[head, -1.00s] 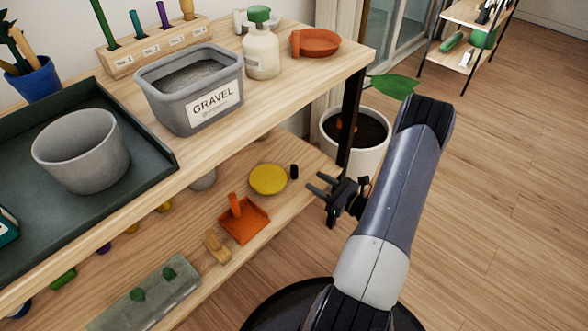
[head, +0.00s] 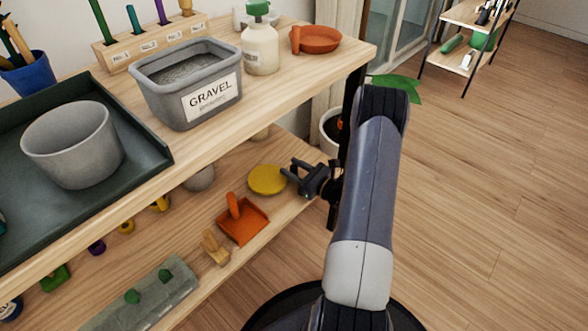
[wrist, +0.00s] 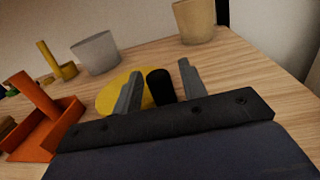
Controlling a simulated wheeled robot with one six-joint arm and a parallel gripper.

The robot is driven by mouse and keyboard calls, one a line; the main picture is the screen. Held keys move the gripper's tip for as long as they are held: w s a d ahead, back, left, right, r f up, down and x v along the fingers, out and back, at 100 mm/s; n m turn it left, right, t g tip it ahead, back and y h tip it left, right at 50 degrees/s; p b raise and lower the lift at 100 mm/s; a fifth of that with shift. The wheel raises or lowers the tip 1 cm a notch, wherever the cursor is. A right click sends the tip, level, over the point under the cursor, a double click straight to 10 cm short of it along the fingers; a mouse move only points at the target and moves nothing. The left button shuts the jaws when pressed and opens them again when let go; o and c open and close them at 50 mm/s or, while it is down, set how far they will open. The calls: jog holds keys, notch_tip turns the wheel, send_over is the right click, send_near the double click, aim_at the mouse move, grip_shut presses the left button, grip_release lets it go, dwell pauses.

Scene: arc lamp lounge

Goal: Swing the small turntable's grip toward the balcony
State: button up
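The small turntable is a yellow disc (head: 267,180) on the lower shelf; it also shows in the wrist view (wrist: 112,95). Its upright black grip (wrist: 160,87) stands at the disc's near edge in the wrist view and is hidden behind my gripper in the head view. My gripper (head: 288,168) is at the disc's right side, above the shelf's right end. In the wrist view my gripper (wrist: 160,83) is open, with one finger on each side of the grip. I cannot tell whether either finger touches it.
An orange tray with an upright handle (head: 243,222) and a wooden piece (head: 213,247) lie left of the gripper on the lower shelf. The upper shelf (head: 290,83) hangs above. A glass door (head: 403,30) is behind at upper right.

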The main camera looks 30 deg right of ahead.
grip_shut()
jog(key=shift+d, duration=0.1)
dwell(0.4)
